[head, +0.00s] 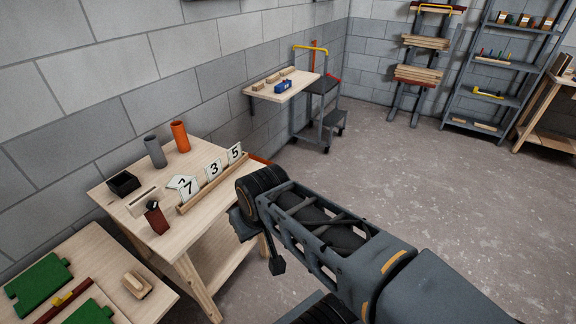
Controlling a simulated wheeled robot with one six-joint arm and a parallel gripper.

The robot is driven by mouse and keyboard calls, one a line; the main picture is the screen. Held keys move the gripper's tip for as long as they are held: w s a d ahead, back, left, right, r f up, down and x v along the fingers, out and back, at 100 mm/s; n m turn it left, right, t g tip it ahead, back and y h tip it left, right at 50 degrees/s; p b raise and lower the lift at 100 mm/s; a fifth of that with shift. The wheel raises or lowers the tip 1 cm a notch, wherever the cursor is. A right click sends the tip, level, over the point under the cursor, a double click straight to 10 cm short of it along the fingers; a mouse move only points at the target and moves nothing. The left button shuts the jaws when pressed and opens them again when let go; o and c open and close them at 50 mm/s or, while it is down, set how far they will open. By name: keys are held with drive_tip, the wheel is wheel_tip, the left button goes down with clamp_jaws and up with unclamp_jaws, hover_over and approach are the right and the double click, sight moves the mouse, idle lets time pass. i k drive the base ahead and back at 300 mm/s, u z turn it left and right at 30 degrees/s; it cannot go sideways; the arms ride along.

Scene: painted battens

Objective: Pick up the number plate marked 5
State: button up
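The white number plate marked 5 (235,152) stands upright at the far right end of a wooden rack (212,187) on the workbench. The plate marked 3 (214,169) and the plate marked 7 (189,189) stand in the same rack to its left. Another white plate (178,181) sits tilted behind the 7, and its mark is partly hidden. My arm reaches in from the lower right and bends down in front of the bench's right end. The end of my arm (276,264) shows only in part, apart from the plates; whether my gripper is open is unclear.
The workbench (205,155) also holds an orange cylinder (180,136), a grey cylinder (155,151), a black box (123,184) and a dark red block (156,217). A lower table with green pieces (38,283) stands front left. Open floor (400,180) lies to the right.

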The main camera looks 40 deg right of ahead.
sight(235, 153)
drive_tip(key=z, duration=0.85)
drive_tip(key=i, duration=0.9)
drive_tip(key=z, duration=0.9)
drive_tip(key=i, duration=1.15)
drive_tip(key=u, duration=2.55)
